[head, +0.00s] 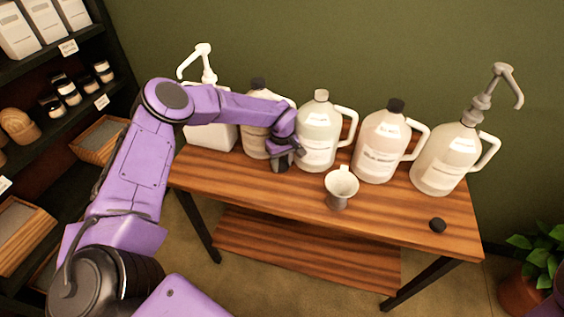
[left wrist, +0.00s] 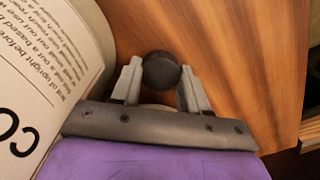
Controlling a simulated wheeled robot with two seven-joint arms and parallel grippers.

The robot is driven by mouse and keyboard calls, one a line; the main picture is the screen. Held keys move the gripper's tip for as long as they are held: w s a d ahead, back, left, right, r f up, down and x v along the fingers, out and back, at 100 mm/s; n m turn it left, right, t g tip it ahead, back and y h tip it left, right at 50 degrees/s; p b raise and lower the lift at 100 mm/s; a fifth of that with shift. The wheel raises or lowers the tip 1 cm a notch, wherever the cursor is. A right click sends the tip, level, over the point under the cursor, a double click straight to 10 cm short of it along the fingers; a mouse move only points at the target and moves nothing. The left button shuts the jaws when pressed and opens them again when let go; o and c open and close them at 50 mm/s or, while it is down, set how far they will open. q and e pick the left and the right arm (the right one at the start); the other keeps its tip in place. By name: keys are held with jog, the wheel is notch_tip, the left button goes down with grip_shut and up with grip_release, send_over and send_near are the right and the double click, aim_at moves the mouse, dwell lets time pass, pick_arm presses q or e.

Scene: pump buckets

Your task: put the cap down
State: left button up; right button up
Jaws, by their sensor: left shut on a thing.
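My left gripper (head: 283,162) is low over the wooden table (head: 250,185), in front of the second and third jugs from the left. In the left wrist view (left wrist: 160,82) its two fingers are shut on a small, round, dark cap (left wrist: 161,70). The cap is hidden in the head view, and I cannot tell whether it touches the table. The third jug (head: 318,135) has a pale neck with no dark cap on it. A second black cap (head: 437,225) lies on the table at the front right. My right gripper is not in view.
Dark-capped jugs (head: 381,145) stand along the back, with pump-topped containers at both ends, the right one (head: 446,158) a jug. A funnel (head: 340,187) stands mid-table. A jug wall (left wrist: 45,75) is close beside the gripper. The front of the table is mostly clear.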

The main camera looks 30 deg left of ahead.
aim_at(282, 164)
pick_arm(q)
jog(key=o, duration=1.2)
jog(key=shift+f, duration=0.1)
jog(key=shift+c, duration=0.2)
jog(key=shift+r+p, duration=0.5)
jog(key=shift+p, duration=0.05)
notch_tip(282, 164, up, 12)
jog(key=b, duration=0.2)
